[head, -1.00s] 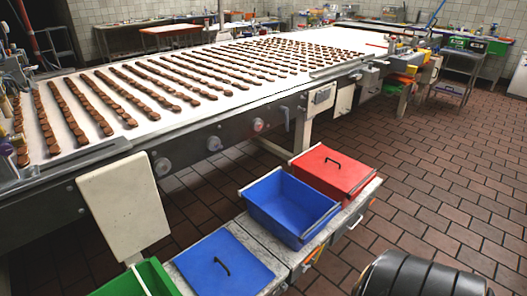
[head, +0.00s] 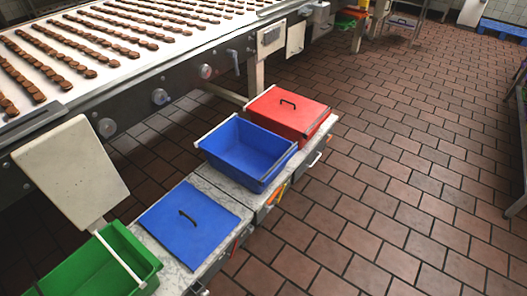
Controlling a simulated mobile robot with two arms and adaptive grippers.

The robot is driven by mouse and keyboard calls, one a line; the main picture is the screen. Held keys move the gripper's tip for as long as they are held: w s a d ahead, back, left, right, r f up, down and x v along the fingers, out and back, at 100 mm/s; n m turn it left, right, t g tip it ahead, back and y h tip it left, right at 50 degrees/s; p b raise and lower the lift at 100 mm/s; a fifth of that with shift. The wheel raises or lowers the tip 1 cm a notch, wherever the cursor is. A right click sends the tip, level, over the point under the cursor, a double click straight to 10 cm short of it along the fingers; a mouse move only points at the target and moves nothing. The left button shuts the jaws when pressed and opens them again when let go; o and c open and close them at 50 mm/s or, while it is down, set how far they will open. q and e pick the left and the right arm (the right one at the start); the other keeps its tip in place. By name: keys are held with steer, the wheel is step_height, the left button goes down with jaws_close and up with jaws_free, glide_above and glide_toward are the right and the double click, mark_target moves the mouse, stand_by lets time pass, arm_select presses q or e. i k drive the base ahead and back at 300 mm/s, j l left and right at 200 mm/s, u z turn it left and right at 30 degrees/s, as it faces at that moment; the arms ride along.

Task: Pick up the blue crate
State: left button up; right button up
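The blue crate (head: 273,171) is an open, empty box with pale rails along two of its sides. It stands on the low grey bench (head: 206,181), between a red lidded box and a flat blue lid. Neither of my grippers shows in the head view, so nothing of mine is seen near the crate.
The red box (head: 311,119) with a black handle is right behind the crate. The blue lid (head: 185,228) and an open green crate (head: 135,245) are in front. The conveyor (head: 140,85) with rows of brown biscuits runs along the left. The tiled floor (head: 400,190) at right is clear.

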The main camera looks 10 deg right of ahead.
mark_target(242, 150)
steer(key=z, duration=0.25)
steer(key=i+l+u, duration=0.15)
steer(key=u, duration=1)
steer(key=i+l+u, duration=0.1)
steer(key=l+u, duration=0.3)
steer(key=l, duration=0.4)
steer(key=l+u, duration=0.4)
steer(key=l, duration=0.45)
steer(key=k+l+u, duration=0.15)
steer(key=l+u, duration=0.25)
steer(key=l, duration=0.4)
